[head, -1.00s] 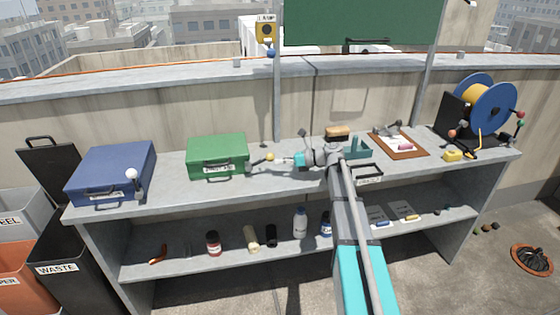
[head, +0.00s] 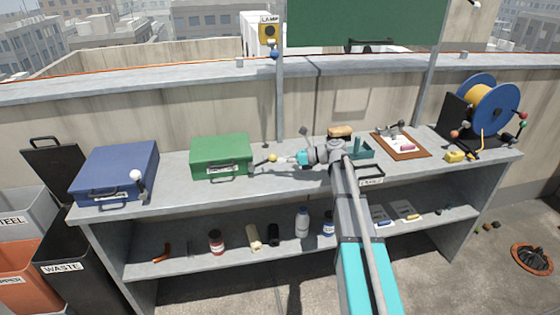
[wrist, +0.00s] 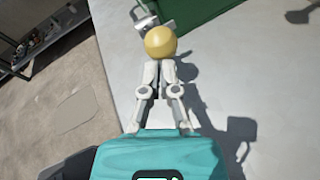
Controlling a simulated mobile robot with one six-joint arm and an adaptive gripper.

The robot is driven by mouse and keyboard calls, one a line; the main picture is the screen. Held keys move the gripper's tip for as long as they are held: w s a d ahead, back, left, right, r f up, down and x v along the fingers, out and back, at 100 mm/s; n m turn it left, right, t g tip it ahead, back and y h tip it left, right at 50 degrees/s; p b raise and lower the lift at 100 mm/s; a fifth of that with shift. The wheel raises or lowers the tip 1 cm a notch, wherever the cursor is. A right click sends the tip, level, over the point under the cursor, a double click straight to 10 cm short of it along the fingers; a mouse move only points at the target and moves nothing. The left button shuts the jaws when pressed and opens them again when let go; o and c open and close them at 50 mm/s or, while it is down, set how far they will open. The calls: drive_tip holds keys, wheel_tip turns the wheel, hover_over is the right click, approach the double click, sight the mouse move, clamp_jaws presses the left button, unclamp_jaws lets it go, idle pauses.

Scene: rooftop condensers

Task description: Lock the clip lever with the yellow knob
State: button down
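The yellow knob (head: 272,158) is on the end of a clip lever beside the front right corner of the green case (head: 221,157). In the wrist view the yellow knob (wrist: 160,41) is just beyond my fingertips, with pale grey lever parts (wrist: 146,18) partly hidden behind it. My gripper (head: 283,160) reaches in from the right. In the wrist view my gripper (wrist: 158,68) has its fingertips close together, with nothing between them. They are at or very near the knob's near side; I cannot tell whether they touch.
A blue case (head: 115,172) with a white-knobbed lever (head: 137,177) stands at the left. A teal holder (head: 360,150), a clipboard (head: 402,146) and a cable reel (head: 488,103) are to the right. The bench top (head: 180,185) is clear between the cases.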

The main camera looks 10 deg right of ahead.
drive_tip(key=shift+r+h+p, duration=0.3)
drive_tip(key=shift+r+p, duration=0.1)
drive_tip(key=shift+p, duration=0.35)
